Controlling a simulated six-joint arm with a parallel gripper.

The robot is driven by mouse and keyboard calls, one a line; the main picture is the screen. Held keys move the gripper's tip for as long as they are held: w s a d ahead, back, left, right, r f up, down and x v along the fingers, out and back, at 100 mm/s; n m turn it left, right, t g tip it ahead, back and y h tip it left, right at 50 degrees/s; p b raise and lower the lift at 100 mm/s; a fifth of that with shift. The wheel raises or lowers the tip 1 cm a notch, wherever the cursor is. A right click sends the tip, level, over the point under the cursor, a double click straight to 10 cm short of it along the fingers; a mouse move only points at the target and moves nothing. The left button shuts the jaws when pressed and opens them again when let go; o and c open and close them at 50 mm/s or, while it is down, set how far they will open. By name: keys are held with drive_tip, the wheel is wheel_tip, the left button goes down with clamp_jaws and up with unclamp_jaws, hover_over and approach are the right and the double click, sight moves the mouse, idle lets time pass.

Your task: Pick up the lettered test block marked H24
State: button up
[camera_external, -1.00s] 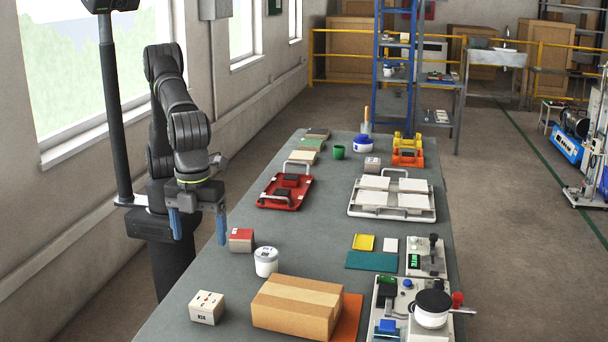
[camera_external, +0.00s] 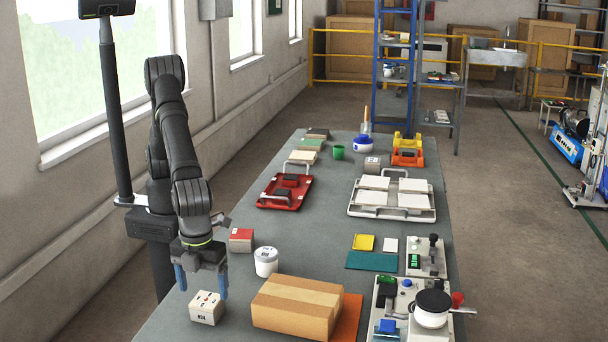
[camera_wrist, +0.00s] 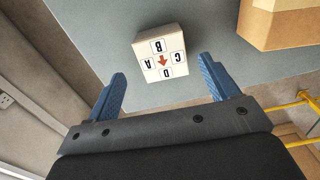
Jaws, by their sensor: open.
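The lettered test block (camera_external: 207,308) is a small pale cube near the front left of the table, with dark marking on its front face that looks like H24. My gripper (camera_external: 203,289) has blue fingers, is open and empty, and hangs just above and behind the block. In the wrist view my gripper (camera_wrist: 163,88) has its fingers spread wider than the block, which lies beyond the fingertips, between their lines and apart from them.
A cardboard box (camera_external: 297,307) stands right of the block, on an orange sheet (camera_external: 349,318). A white tub (camera_external: 266,262) and a red-topped box (camera_external: 241,240) stand behind it. The grey table (camera_external: 310,225) is clear around the block, and its left edge is close by.

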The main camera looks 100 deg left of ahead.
sight(206, 300)
drive_tip(key=shift+w+f, duration=0.2)
drive_tip(key=shift+f, duration=2.55)
drive_tip(key=shift+c, duration=0.4)
drive_tip(key=c, duration=1.2)
drive_tip(key=shift+r, duration=0.1)
drive_tip(key=shift+c, duration=0.2)
drive_tip(key=shift+r, duration=0.1)
